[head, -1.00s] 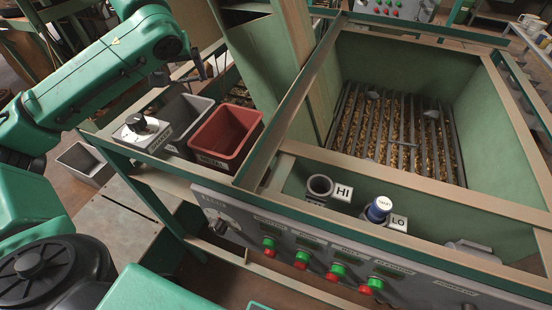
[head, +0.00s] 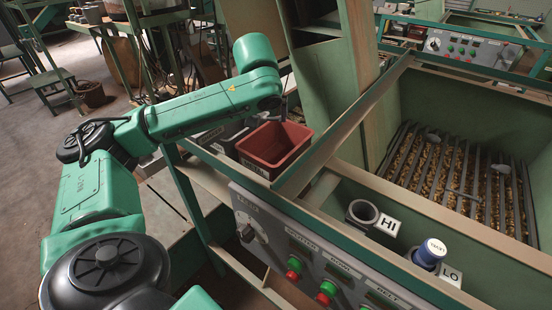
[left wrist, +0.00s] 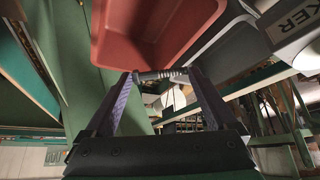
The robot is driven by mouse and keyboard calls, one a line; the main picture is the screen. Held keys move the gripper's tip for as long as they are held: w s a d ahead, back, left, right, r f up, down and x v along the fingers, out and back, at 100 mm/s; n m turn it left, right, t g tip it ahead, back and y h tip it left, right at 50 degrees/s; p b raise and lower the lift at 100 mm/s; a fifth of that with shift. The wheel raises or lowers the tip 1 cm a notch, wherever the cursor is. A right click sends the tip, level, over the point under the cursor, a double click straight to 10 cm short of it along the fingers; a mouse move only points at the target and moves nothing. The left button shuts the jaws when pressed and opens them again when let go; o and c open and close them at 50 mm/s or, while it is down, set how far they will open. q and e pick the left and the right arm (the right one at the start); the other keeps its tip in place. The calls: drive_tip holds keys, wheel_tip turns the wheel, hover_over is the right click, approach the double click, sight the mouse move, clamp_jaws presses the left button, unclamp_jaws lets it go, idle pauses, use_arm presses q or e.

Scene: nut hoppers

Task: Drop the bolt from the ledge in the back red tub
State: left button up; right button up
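My left gripper (left wrist: 160,78) is shut on a grey metal bolt (left wrist: 157,75), which lies crosswise between the fingertips in the left wrist view. The red tub (left wrist: 205,14) shows just beyond the bolt there; the bolt looks apart from its wall. In the head view the red tub (head: 252,160) stands beside the sloping green rail, open side up. The left gripper (head: 284,106) is mostly hidden behind my arm's end, near the tub's back rim. I cannot tell whether it is over the opening. My right gripper is not in view.
A grey tub (left wrist: 235,42) and a box lettered "KER" (left wrist: 292,24) are beside the red tub. A slatted hopper (head: 480,170) lies right.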

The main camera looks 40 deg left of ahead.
use_arm(q)
drive_tip(key=shift+o, duration=0.5)
drive_tip(key=shift+a, duration=0.1)
drive_tip(key=p+v, duration=0.2)
drive_tip(key=v, duration=1.2)
drive_tip(key=shift+s+r, duration=0.15)
drive_tip(key=shift+r, duration=0.1)
drive_tip(key=shift+f, duration=0.1)
